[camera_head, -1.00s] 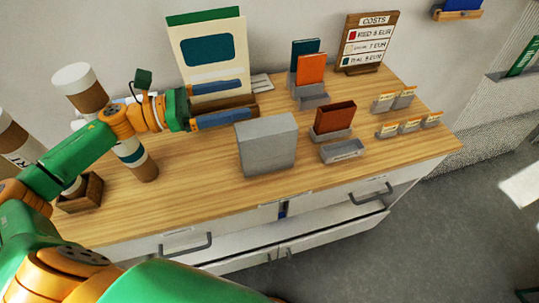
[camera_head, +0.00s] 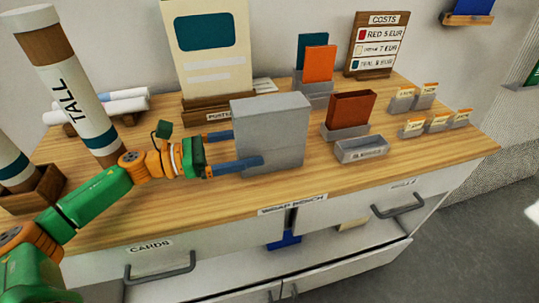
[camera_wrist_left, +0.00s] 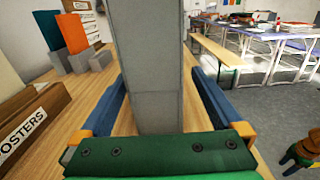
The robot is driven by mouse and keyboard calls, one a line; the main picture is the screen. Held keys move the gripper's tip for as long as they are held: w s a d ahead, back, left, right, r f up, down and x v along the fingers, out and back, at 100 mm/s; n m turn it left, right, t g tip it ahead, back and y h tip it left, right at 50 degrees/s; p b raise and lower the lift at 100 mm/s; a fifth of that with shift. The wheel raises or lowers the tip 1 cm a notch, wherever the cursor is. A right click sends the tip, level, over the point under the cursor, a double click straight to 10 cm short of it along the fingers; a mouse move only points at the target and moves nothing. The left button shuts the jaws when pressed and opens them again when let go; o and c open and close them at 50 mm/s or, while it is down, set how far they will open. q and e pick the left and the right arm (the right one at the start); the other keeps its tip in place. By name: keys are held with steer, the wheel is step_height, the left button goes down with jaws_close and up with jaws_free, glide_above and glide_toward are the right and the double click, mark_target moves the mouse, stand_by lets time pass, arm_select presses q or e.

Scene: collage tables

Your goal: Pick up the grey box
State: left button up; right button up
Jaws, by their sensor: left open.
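The grey box (camera_head: 271,135) stands upright on the wooden tabletop near its front middle. In the left wrist view the grey box (camera_wrist_left: 151,65) rises between the two blue fingers. My left gripper (camera_head: 240,149) is open at the left side of the box, with one finger along its front face and the other toward its back. The left gripper (camera_wrist_left: 160,105) shows a gap beside the box in the wrist view; whether a finger touches it I cannot tell. My right gripper is not in view.
A poster stand (camera_head: 210,50) is behind the gripper. A tall tube (camera_head: 70,90) stands at the left. A brown card holder (camera_head: 352,108) and an empty grey tray (camera_head: 361,149) are right of the box. The front strip of tabletop (camera_head: 180,212) is clear.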

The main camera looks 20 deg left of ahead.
mark_target(268, 140)
arm_select(q)
steer(key=p+x, duration=0.1)
steer(key=x, duration=0.2)
steer(key=p+x, duration=0.1)
steer(key=shift+w+d+r+p, duration=0.15)
steer(key=shift+w+r+p, duration=0.2)
steer(key=shift+w+r, duration=0.05)
steer(key=shift+w+d+f, duration=0.15)
steer(key=shift+d, duration=0.05)
steer(key=shift+f, duration=0.15)
steer(key=c, duration=1.4)
steer(key=shift+c, duration=0.6)
